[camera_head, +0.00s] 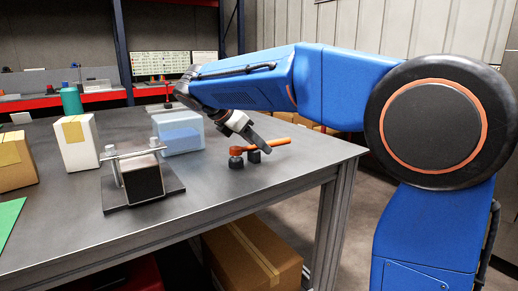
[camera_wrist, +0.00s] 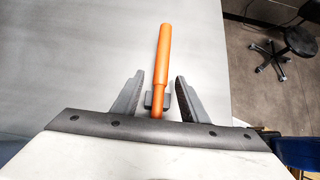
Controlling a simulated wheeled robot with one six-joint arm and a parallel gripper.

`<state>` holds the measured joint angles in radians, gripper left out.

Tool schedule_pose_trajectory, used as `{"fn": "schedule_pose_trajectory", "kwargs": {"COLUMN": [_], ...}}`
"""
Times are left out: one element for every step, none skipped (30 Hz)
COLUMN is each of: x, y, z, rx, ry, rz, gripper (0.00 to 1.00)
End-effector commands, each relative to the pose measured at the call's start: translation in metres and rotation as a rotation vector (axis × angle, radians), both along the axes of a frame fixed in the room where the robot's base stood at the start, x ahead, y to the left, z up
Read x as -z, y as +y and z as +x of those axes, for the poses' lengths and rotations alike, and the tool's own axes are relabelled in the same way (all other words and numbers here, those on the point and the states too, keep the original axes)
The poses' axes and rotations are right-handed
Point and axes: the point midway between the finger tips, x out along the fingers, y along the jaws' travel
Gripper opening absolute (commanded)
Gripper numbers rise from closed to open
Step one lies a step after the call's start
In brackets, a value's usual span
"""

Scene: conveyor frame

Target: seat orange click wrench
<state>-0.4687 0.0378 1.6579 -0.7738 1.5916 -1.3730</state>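The orange click wrench (camera_head: 272,144) lies near the right part of the grey table, with black supports (camera_head: 236,162) under its head end. My gripper (camera_head: 257,141) is low over the wrench and hides part of it. In the wrist view the orange handle (camera_wrist: 164,45) runs up the picture between the two fingers of my gripper (camera_wrist: 160,76). The fingers are spread, with a gap showing on each side of the handle. A small grey support (camera_wrist: 148,100) shows beside the handle between the fingers. The wrench's head is hidden in the wrist view.
A metal fixture (camera_head: 146,182) with a crossbar and bolt heads stands on a dark plate on the table (camera_head: 210,200). A translucent blue bin (camera_head: 180,134), a white box (camera_head: 76,146) and a cardboard box (camera_head: 14,163) stand farther left and back. A stool (camera_wrist: 298,42) stands beyond the table edge.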

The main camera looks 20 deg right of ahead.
Motion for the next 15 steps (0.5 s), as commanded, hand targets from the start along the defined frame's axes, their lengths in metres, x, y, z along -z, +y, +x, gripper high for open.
{"fn": "schedule_pose_trajectory", "kwargs": {"x": [0.0030, 0.0042, 0.0049, 0.0052, 0.0052, 0.0051, 0.0050, 0.0050, 0.0050, 0.0050, 0.0049, 0.0049, 0.0049, 0.0049, 0.0049], "y": [-0.0037, -0.0047, -0.0052, -0.0052, -0.0052, -0.0050, -0.0049, -0.0049, -0.0049, -0.0049, -0.0049, -0.0049, -0.0049, -0.0049, -0.0049], "z": [0.0007, 0.0010, 0.0014, 0.0015, 0.0015, 0.0015, 0.0015, 0.0015, 0.0015, 0.0015, 0.0015, 0.0015, 0.0015, 0.0015, 0.0015], "rx": [0.002, 0.001, 0.001, 0.000, 0.000, 0.000, 0.000, 0.000, 0.000, 0.000, 0.000, 0.000, 0.000, 0.000, 0.000], "ry": [0.001, 0.000, 0.000, 0.000, 0.000, 0.000, 0.000, 0.000, 0.000, 0.000, 0.000, 0.000, 0.000, 0.000, 0.000], "rz": [0.000, 0.000, 0.000, 0.000, 0.000, 0.000, 0.000, 0.000, 0.000, 0.000, 0.000, 0.000, 0.000, 0.000, 0.000], "gripper": [0.40, 0.40, 0.40, 0.40, 0.40, 0.40, 0.40, 0.40, 0.35, 0.28, 0.21, 0.11, 0.04, 0.00, 0.00]}}
